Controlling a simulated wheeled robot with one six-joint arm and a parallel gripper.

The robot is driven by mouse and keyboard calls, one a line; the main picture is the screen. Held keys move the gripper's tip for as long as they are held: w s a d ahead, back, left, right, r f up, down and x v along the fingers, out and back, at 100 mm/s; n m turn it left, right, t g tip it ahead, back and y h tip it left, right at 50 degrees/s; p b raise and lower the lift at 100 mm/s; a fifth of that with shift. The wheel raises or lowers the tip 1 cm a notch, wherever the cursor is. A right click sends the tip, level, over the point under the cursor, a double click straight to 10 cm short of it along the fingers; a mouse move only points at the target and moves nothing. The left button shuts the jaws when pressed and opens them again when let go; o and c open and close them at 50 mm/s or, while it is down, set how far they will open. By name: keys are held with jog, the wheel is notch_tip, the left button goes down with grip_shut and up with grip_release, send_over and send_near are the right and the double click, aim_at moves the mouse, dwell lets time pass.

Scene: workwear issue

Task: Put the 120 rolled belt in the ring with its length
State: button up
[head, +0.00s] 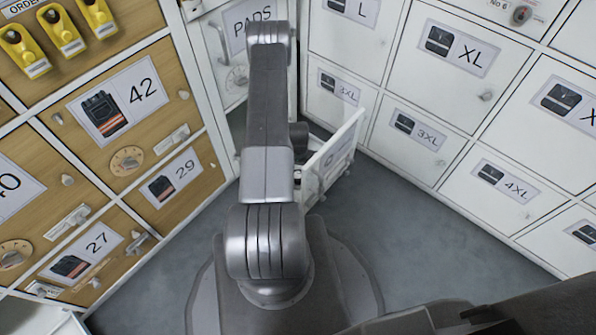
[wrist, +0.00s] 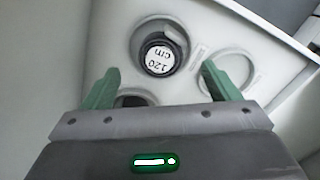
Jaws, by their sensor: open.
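The rolled belt (wrist: 159,57) is black with a white round face reading "120 cm", upside down in the wrist view. It sits inside a pale round ring (wrist: 139,38), a little off its centre; how deep it sits I cannot tell. My gripper (wrist: 158,70) is open, its two green fingers apart on either side of the belt's near edge, not visibly touching it. A second ring (wrist: 252,72) at the right looks empty. A third round opening (wrist: 133,100) is partly hidden by my gripper. In the head view my arm hides the gripper and the belt.
The rings are in a white drawer, pulled out with its front (head: 338,148) showing beyond my arm. White lockers labelled XL (head: 463,52) and other sizes stand at the right. Wooden lockers (head: 125,95) with numbers stand at the left. Grey floor (head: 420,220) is clear between.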

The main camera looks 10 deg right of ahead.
notch_tip(320, 180, up, 8)
jog(key=p, duration=0.2)
